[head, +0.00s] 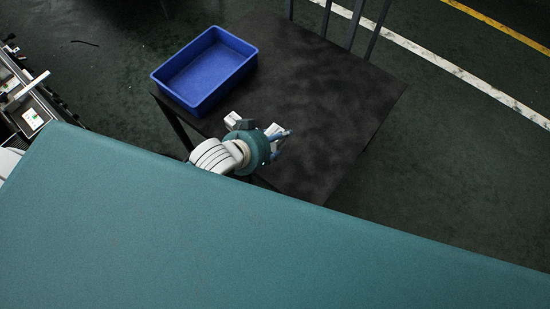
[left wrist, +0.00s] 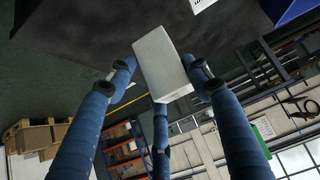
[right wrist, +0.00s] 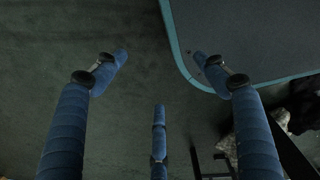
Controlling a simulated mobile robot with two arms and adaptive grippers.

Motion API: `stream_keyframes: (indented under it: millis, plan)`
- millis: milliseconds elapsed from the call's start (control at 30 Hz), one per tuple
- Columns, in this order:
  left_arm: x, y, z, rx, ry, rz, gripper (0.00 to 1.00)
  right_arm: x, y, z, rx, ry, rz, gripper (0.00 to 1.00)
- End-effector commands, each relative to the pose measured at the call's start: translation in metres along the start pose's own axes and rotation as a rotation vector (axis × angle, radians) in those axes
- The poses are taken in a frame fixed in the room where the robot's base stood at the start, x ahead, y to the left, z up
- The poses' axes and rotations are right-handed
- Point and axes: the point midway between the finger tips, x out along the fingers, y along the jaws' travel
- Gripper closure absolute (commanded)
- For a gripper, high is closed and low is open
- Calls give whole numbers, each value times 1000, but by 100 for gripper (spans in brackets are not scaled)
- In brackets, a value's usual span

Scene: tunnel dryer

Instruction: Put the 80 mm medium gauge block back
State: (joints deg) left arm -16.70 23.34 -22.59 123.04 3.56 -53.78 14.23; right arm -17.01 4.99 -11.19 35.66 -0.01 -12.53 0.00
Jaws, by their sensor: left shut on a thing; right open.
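My left gripper (head: 279,138) is over the near part of the dark table. In the left wrist view it is shut on a white block (left wrist: 162,62), which sits tilted between the fingers. The held block also shows in the head view (head: 272,129), partly covered by the gripper. A second white block (head: 232,120) is on the table just left of the gripper; only its edge shows in the left wrist view (left wrist: 201,4). No size marking is readable on either block. My right gripper (right wrist: 160,70) is open and empty above the dark floor, outside the head view.
A blue bin (head: 207,70) stands on the table's (head: 330,95) far left part, and its visible inside is empty. The table's middle and right are clear. Grey uprights (head: 356,22) stand at its far edge. Equipment (head: 30,110) is at the far left.

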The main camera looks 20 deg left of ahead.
Motion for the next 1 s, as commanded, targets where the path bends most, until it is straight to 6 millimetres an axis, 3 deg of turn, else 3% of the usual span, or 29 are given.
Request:
stream_keyframes:
  millis: [100,300,700,1000]
  plan:
    - [23,1,23,-2,0,1,93,4,-2,1,-1,-1,-2,28]
    - [49,0,47,-2,2,1,93,8,-10,2,-1,-3,-11,28]
    - [79,1,77,-2,3,1,93,13,-15,4,-2,-5,-16,28]
    - [81,1,79,-1,5,1,93,13,-8,5,-2,-7,-9,28]
